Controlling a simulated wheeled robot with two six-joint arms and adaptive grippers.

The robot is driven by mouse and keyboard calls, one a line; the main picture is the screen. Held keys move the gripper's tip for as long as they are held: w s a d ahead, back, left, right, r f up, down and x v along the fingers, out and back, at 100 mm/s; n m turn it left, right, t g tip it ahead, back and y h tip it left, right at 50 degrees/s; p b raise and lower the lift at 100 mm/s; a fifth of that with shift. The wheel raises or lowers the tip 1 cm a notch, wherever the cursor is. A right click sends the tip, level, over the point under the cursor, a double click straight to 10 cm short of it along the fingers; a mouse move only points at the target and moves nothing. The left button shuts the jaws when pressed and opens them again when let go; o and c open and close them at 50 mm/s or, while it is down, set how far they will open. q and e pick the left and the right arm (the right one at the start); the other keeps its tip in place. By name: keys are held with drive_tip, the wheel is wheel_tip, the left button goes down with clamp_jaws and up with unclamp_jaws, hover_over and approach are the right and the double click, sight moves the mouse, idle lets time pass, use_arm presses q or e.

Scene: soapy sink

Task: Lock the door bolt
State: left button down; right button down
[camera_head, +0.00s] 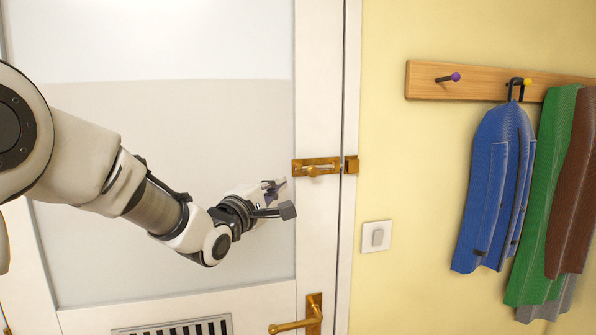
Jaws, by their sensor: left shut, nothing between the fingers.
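The brass door bolt (316,167) is mounted on the right edge of the white door (180,120), with a small knob on its front. Its brass catch (351,165) sits on the door frame just to the right. A narrow gap shows between the bolt plate and the catch, and I cannot make out a bar crossing it. My left gripper (280,197) is to the left of and a little below the bolt, apart from it. It is shut and empty. My right gripper is not in view.
A brass door handle (298,325) is low on the door, near a dark vent grille (180,328). A light switch (377,236) is on the yellow wall. A wooden coat rack (430,80) holds a blue garment (492,190), a green one (545,200) and others at right.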

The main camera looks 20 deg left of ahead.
sight(317, 174)
use_arm(q)
drive_tip(key=w+d+p, duration=0.1)
drive_tip(key=w+d+r+p, duration=0.1)
drive_tip(key=w, duration=0.1)
drive_tip(key=shift+d+r, duration=0.15)
drive_tip(key=shift+d, duration=0.15)
drive_tip(key=shift+w+d, duration=0.1)
drive_tip(key=shift+d, duration=0.4)
drive_tip(key=shift+w, duration=0.1)
drive_tip(key=shift+a, duration=0.1)
drive_tip(key=shift+w, duration=0.1)
drive_tip(key=w+d, duration=0.1)
drive_tip(key=d, duration=0.2)
drive_tip(key=shift+w, duration=0.4)
drive_tip(key=shift+d, duration=0.1)
